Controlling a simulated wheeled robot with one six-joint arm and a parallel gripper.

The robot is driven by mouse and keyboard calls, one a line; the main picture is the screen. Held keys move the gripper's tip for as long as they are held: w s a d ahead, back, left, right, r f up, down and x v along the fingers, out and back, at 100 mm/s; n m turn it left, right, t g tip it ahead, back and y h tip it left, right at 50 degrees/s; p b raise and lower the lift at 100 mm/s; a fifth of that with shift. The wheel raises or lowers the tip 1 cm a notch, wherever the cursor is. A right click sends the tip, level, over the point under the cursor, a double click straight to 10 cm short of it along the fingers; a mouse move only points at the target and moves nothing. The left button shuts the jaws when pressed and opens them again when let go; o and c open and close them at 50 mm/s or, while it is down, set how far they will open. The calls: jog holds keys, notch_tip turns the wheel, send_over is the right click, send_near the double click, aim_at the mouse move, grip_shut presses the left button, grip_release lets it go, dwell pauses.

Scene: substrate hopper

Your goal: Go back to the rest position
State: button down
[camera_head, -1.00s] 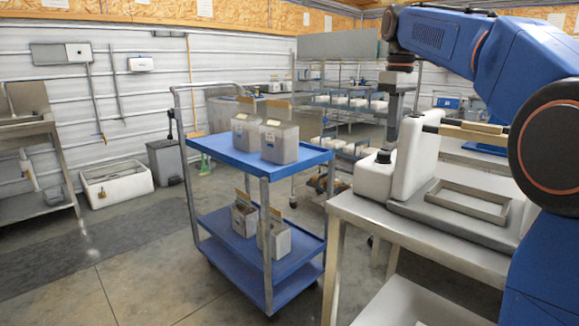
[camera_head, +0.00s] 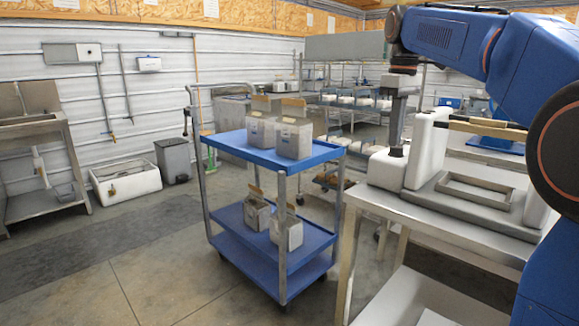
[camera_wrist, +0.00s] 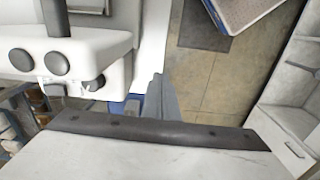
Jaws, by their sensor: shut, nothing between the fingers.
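My gripper (camera_head: 397,150) hangs straight down from my blue arm at the right of the head view. It is shut and empty, and it overlaps the left end of the white bench machine (camera_head: 420,150); I cannot tell the gap between them. In the wrist view the narrow grey fingers (camera_wrist: 157,98) lie together, close beside the white machine body (camera_wrist: 100,45) with its dark round knobs. Part of the floor shows past the fingers.
A white tub (camera_head: 126,184), a grey bin (camera_head: 173,160) and a sink (camera_head: 35,135) stand by the left wall. Floor at the front left is clear.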

jog(key=s+d+f+m+t, duration=0.2)
jog(key=s+f+m, duration=0.6)
jog(key=s+f, duration=2.2)
jog(key=s+t, duration=0.2)
jog(key=s, duration=0.1)
jog(key=shift+f+m+t, duration=0.3)
jog(key=shift+f, duration=0.05)
jog(key=shift+d, duration=0.1)
